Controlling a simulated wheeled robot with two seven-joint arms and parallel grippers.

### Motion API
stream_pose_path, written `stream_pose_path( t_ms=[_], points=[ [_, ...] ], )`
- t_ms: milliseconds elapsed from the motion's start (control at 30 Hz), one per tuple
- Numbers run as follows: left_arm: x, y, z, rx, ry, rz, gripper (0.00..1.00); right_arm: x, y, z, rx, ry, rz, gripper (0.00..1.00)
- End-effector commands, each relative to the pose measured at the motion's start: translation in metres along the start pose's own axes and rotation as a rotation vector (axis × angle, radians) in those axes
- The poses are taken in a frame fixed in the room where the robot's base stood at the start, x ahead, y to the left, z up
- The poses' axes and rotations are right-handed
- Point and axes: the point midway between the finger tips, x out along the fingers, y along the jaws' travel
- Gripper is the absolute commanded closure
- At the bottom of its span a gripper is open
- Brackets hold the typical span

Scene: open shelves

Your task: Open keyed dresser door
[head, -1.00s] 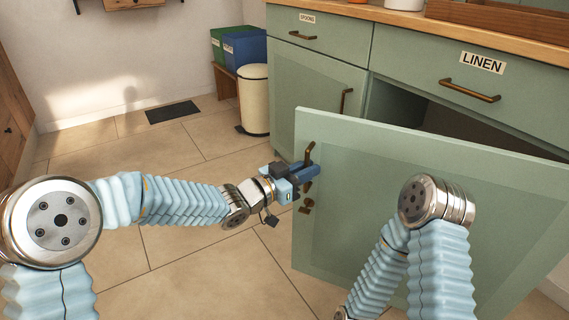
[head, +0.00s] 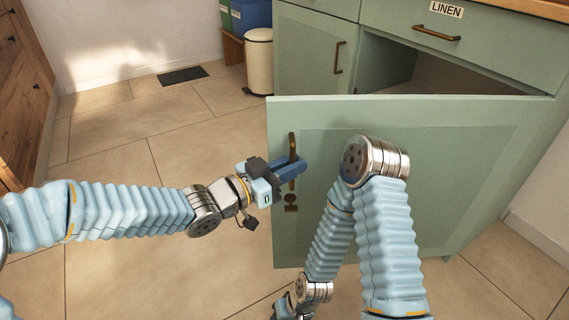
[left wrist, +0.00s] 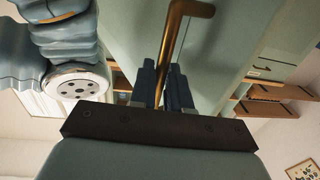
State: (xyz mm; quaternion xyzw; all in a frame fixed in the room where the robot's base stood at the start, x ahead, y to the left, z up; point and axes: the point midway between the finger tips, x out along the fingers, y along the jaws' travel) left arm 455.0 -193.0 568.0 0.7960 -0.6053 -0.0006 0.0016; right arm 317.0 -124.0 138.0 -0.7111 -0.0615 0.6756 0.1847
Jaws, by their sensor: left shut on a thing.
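The green dresser door (head: 420,150) stands swung well out from the dresser (head: 330,18), with the dark compartment (head: 455,78) open behind it. Its bronze handle (head: 292,142) is upright near the door's free edge. A small bronze key piece (head: 291,208) sits below the handle. My left gripper (head: 290,168) is shut on the handle. In the left wrist view its two blue fingers (left wrist: 164,88) close around the handle bar (left wrist: 172,42). My right arm crosses in front of the door; its gripper (head: 290,306) is only partly seen at the bottom edge, fingers unclear.
A drawer labelled LINEN (head: 446,10) is shut above the compartment. Another dresser door (head: 310,55) is shut on the left. A cream bin (head: 259,60) and dark mat (head: 183,75) are farther back. Tiled floor (head: 120,150) left of the door is clear.

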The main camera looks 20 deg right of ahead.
Motion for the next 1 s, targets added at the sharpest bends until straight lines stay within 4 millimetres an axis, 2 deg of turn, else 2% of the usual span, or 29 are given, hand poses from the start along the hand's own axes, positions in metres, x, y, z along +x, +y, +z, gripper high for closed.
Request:
stream_pose_path(
  t_ms=[33,433,467,533,900,1000],
  points=[
    [0.0031,0.0080,-0.0001,0.003,0.000,0.016,1.00,0.0004,0.0002,-0.0002,0.000,0.000,0.000,0.57],
    [0.0043,0.0111,-0.0004,0.003,0.001,0.022,1.00,0.0005,0.0001,-0.0002,0.000,0.001,0.000,0.57],
    [0.0043,0.0111,-0.0003,0.003,0.001,0.022,0.82,0.0005,0.0001,-0.0002,0.000,0.001,0.000,0.57],
    [0.0040,0.0105,-0.0002,0.003,0.001,0.021,0.71,0.0005,0.0001,-0.0002,0.000,0.000,0.000,0.57],
    [0.0019,0.0056,-0.0004,0.001,0.001,0.010,0.71,0.0003,0.0000,-0.0001,0.000,0.000,0.000,0.57],
    [-0.0038,0.0048,-0.0008,0.000,0.000,0.009,0.71,-0.0009,-0.0004,-0.0001,0.000,0.000,0.000,0.57]
  ],
)
